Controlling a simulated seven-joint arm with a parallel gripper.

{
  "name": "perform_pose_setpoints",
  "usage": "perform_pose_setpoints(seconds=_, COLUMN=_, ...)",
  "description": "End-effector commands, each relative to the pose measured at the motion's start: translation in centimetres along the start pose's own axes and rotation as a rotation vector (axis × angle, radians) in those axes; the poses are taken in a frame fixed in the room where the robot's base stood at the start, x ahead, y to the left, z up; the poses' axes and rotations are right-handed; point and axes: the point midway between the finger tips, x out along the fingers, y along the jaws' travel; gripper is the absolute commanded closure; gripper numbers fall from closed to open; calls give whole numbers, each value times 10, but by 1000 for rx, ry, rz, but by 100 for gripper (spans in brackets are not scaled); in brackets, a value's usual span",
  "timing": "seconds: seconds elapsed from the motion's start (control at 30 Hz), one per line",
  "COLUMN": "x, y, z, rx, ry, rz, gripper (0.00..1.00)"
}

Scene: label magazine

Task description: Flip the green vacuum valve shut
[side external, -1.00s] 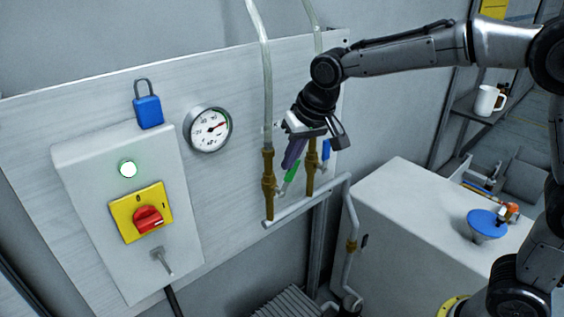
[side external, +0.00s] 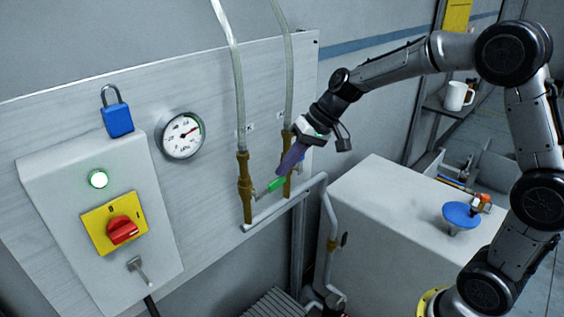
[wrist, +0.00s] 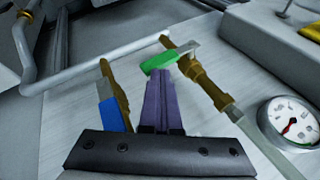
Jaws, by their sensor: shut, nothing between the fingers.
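The green valve handle (side external: 277,184) sits on the left brass valve (side external: 245,187) and sticks out to the right, rising slightly, across its pipe's line. In the wrist view the green handle (wrist: 160,61) lies just beyond my fingertips. My gripper (side external: 281,172) has purple fingers, shut and empty, pointing down-left, with tips at the upper side of the green handle. The shut fingers also show in the wrist view (wrist: 161,74). They appear to touch the handle or be very close to it.
The blue valve handle (wrist: 110,114) lies along the neighbouring brass valve, beside my fingers. Clear hoses rise above both valves and a grey pipe (side external: 285,205) runs below. A gauge (side external: 181,135) and a switch box with a red knob (side external: 122,230) are to the left.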

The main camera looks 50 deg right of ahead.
Motion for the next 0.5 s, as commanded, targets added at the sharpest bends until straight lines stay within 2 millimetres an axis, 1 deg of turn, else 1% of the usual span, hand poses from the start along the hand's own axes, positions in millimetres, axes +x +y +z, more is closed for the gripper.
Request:
perform_pose_setpoints(seconds=0.2, x=7, y=10, z=1, rx=-1, ry=-1, rz=3, gripper=100)
perform_pose_setpoints(seconds=0.5, x=14, y=18, z=2, rx=1, ry=-3, rz=8, gripper=100)
